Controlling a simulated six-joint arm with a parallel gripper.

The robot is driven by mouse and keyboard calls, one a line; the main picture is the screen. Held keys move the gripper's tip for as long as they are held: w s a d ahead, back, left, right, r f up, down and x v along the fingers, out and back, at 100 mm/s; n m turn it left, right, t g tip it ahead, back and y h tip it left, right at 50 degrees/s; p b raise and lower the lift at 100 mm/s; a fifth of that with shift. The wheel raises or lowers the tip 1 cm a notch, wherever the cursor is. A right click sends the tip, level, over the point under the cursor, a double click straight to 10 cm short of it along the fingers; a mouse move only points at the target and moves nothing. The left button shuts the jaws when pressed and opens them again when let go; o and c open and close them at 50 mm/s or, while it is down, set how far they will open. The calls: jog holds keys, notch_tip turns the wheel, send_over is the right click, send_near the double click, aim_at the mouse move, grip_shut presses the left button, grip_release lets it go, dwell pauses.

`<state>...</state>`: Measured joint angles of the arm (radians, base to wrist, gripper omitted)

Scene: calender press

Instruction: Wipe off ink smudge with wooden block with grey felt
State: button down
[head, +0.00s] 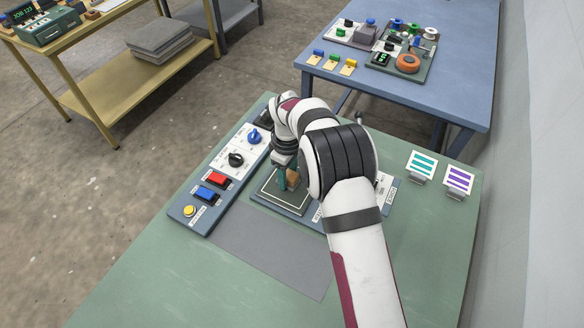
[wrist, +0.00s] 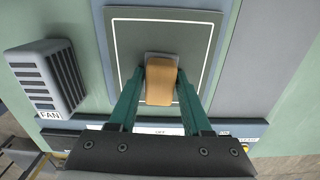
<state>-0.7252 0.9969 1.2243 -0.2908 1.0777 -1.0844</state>
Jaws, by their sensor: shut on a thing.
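The wooden block (wrist: 160,82) is light brown, with a grey part showing at its far end in the wrist view. My gripper (wrist: 160,98) is shut on it, with a green finger on each side. The block is over the dark square pad with a white outline (wrist: 122,30); I cannot tell whether it touches the pad. I see no ink smudge; part of the pad is covered.
A panel with knobs, a red switch (head: 216,179), a blue switch (head: 205,192) and a yellow button (head: 188,211) is left of the pad. A grey box labelled FAN (wrist: 48,78) stands beside it. A bare grey mat (head: 270,255) lies in front.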

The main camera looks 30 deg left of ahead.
aim_at(281, 194)
jog(key=shift+s, duration=2)
notch_tip(281, 194, up, 8)
jog(key=shift+r, duration=0.15)
jog(key=shift+d, duration=0.1)
